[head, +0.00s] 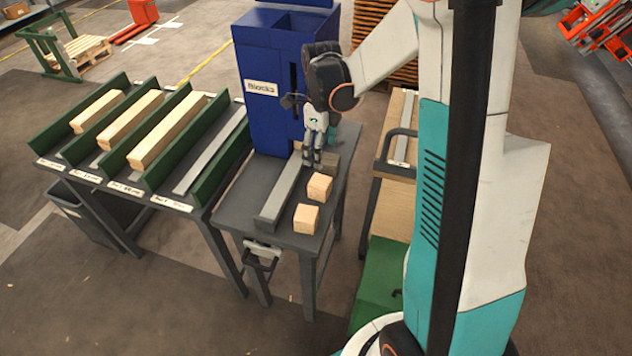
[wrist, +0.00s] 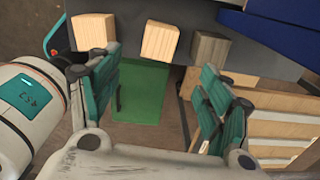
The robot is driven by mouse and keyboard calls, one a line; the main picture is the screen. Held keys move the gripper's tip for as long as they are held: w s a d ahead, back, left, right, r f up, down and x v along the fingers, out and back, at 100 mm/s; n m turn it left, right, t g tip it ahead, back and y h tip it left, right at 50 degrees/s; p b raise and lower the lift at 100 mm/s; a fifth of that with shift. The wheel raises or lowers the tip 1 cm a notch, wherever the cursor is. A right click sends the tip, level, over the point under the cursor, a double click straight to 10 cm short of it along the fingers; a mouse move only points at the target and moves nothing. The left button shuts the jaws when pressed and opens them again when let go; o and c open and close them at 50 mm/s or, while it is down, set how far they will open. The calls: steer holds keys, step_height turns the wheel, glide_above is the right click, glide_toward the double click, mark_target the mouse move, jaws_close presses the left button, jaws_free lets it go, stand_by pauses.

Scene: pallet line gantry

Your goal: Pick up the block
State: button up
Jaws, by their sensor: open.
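Two pale wooden blocks sit on the small dark table (head: 240,200): a nearer one (head: 306,219) and a farther one (head: 319,187). A third, greyer block (head: 331,161) lies beyond them, beside my gripper and partly hidden by it. My gripper (head: 312,158) points down over the table near this grey block. In the wrist view the left block (wrist: 93,31), middle block (wrist: 160,41) and grey block (wrist: 210,48) form a row past the fingertips. My gripper (wrist: 160,85) is open there, with nothing between its fingers.
A tall blue bin labelled "Blocks" (head: 262,88) stands behind the small table. A grey rail (head: 279,201) runs beside the blocks. At left, a table with green dividers (head: 172,126) holds long wooden beams (head: 165,131). A cart with a dark handle (head: 397,145) stands at right.

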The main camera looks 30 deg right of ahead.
mark_target(320, 181)
step_height(320, 181, down, 14)
steer(key=b, duration=0.5)
steer(key=shift+r, duration=0.1)
steer(key=shift+s, duration=0.1)
steer(key=shift+c, duration=0.3)
steer(key=c, duration=1.1)
